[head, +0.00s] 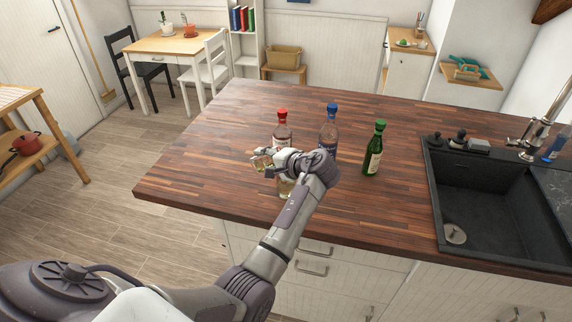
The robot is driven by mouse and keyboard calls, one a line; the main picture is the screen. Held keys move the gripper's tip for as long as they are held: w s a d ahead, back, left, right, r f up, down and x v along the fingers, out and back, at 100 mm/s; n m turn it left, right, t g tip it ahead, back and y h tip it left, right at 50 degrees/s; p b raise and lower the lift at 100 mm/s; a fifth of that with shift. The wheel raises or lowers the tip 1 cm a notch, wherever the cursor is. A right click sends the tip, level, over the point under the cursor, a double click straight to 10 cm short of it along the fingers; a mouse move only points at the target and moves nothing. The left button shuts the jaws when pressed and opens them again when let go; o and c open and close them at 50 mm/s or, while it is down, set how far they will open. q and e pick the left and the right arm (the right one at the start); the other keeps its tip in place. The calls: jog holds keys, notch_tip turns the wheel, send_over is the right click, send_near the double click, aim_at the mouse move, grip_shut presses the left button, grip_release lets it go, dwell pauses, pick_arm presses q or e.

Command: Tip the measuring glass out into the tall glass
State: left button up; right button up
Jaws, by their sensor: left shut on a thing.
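My left gripper (272,158) reaches over the wooden counter from the front. It is shut on a small clear glass vessel (261,163), which looks like the measuring glass; my fingers and wrist hide much of it. The held glass looks tilted, but its contents cannot be made out. A clear glass (286,188), likely the tall glass, shows just below my gripper on the counter, and my arm covers part of it. I cannot tell whether the two glasses touch. My right gripper is not in view.
Close behind my gripper stand a red-capped bottle (282,126) and a blue-capped bottle (329,130). A green bottle (374,150) stands to the right. A black sink (492,212) is set in the right of the counter (210,160). The counter's left part is clear.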

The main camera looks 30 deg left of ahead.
pick_arm(q)
jog(key=shift+w+d+r+m+g+y+p, duration=0.1)
jog(key=shift+w+r+m+g+y+p, duration=0.15)
jog(key=shift+r+m+g+y+p, duration=0.3)
dwell(0.9)
jog(key=shift+w+d+f+m+y, duration=0.15)
jog(key=shift+f+m+y, duration=0.15)
jog(key=shift+m, duration=0.15)
dwell(0.4)
jog(key=shift+r, duration=0.1)
